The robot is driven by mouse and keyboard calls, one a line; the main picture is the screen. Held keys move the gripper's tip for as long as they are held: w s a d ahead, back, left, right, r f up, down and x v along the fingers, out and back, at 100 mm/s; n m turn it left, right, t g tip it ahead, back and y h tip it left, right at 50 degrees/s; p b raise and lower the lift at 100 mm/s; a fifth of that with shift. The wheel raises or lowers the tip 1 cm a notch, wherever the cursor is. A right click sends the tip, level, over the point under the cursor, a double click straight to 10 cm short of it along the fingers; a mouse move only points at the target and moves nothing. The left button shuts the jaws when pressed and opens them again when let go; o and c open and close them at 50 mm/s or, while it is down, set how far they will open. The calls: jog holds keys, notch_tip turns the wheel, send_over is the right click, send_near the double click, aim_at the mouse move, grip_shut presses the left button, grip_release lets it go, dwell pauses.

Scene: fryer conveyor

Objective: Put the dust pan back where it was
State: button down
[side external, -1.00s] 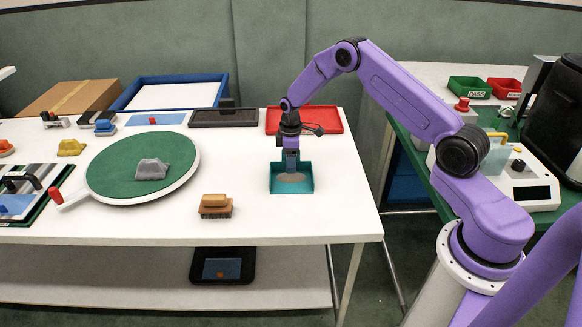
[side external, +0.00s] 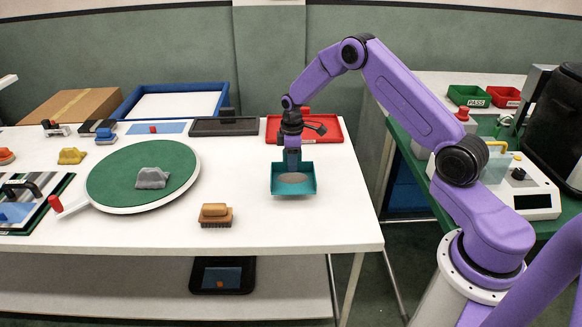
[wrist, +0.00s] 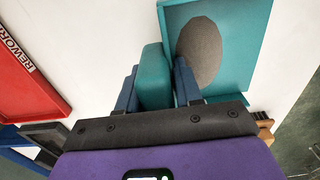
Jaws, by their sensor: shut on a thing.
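The teal dust pan (side external: 293,188) is near the right end of the white table, with a round grey-brown patch (wrist: 199,52) on its floor. My gripper (side external: 291,152) is above its back side, pointing down. In the wrist view my gripper (wrist: 155,88) is shut on the pan's thick teal handle (wrist: 153,75), one blue finger on each side. The pan looks about level. I cannot tell for sure whether it is clear of the tabletop. A brown brush (side external: 215,216) lies to its left, bristles down.
A red tray (side external: 335,137) and a dark tray (side external: 224,128) lie behind the pan. A round green-topped board (side external: 125,165) with a grey lump (side external: 153,179) is at left. The table (side external: 345,225) is bare in front and to the right of the pan.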

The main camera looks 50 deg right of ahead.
jog(key=s+r, duration=0.1)
jog(key=r, duration=0.1)
jog(key=s+r, duration=0.1)
jog(key=s, duration=0.1)
jog(key=s+a+r, duration=0.1)
jog(key=s+r, duration=0.1)
jog(key=shift+s+r, duration=0.1)
jog(key=shift+r, duration=0.25)
jog(key=s+r, duration=0.2)
jog(key=s, duration=1)
jog(key=s+r, duration=0.2)
jog(key=s, duration=1)
send_over(338, 197)
notch_tip(338, 197, down, 10)
jog(key=shift+s+r, duration=0.1)
jog(key=shift+s, duration=0.05)
jog(key=shift+f, duration=0.25)
jog(key=shift+w+f, duration=0.2)
jog(key=shift+f, duration=1.3)
jog(key=shift+f, duration=0.1)
